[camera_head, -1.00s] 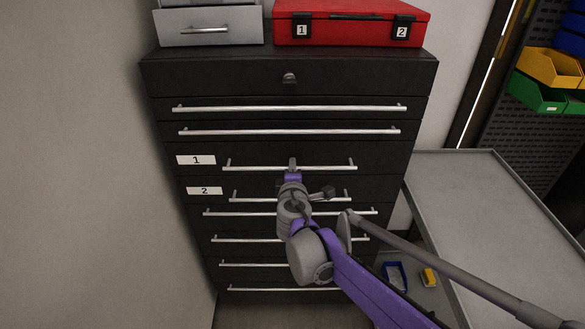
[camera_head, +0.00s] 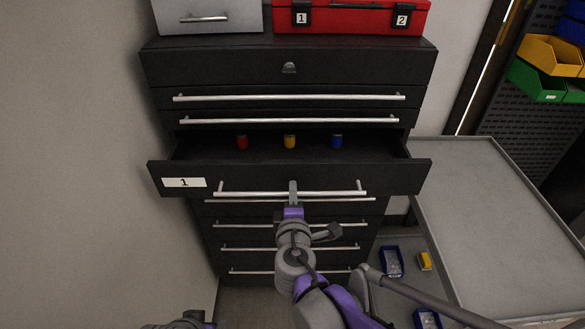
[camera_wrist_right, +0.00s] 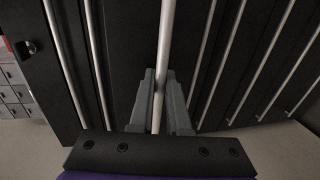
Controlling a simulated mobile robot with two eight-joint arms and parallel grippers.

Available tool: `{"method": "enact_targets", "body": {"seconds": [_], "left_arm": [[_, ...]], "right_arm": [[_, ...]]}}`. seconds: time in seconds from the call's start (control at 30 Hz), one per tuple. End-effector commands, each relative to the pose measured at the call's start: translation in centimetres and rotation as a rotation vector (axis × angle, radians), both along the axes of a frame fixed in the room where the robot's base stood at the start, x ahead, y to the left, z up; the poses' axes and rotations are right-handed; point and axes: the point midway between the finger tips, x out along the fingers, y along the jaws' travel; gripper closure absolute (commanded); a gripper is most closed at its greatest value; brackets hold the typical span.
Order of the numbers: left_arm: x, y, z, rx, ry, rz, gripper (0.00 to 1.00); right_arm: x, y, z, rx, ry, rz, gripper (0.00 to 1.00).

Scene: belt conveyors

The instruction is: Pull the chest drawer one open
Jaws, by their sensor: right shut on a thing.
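Chest drawer one (camera_head: 300,179) is the black drawer with the white "1" label (camera_head: 184,182). It stands well out of the dark chest (camera_head: 220,68). Inside it are a red cylinder (camera_head: 242,142), a yellow one (camera_head: 290,142) and a blue one (camera_head: 337,142) in a row. My right gripper (camera_head: 293,187) is shut on the drawer's silver bar handle (camera_head: 335,193), near its middle. In the right wrist view the two grey fingers (camera_wrist_right: 161,95) sit on either side of the bar (camera_wrist_right: 165,50). My left gripper is not seen clearly; only a dark part shows at the bottom edge.
A red case (camera_head: 350,18) and a grey drawer box (camera_head: 208,16) stand on the chest. A grey table (camera_head: 490,220) is at the right, with blue and yellow bins (camera_head: 391,262) beside it below. A wall is close on the left.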

Motion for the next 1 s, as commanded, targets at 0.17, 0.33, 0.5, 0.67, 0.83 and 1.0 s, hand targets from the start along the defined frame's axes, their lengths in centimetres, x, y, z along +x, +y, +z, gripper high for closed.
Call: {"method": "enact_targets", "body": {"seconds": [0.17,0.33,0.5,0.67,0.83,1.0], "left_arm": [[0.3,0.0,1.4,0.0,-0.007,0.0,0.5],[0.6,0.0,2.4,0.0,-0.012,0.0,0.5],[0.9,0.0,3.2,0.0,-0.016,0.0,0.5],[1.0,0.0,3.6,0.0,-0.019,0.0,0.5],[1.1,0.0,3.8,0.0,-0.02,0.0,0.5],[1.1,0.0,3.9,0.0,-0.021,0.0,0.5]], "right_arm": [[-5.1,0.1,0.3,0.001,-0.001,0.005,1.0],[-9.2,0.1,0.2,0.001,-0.001,0.005,1.0],[-12.4,0.1,0.2,0.001,-0.001,0.005,1.0],[-14.4,0.1,0.1,0.001,0.0,0.003,1.0],[-15.4,0.0,0.0,0.0,0.0,0.001,1.0],[-15.7,0.0,0.0,0.0,0.0,0.0,1.0]]}}
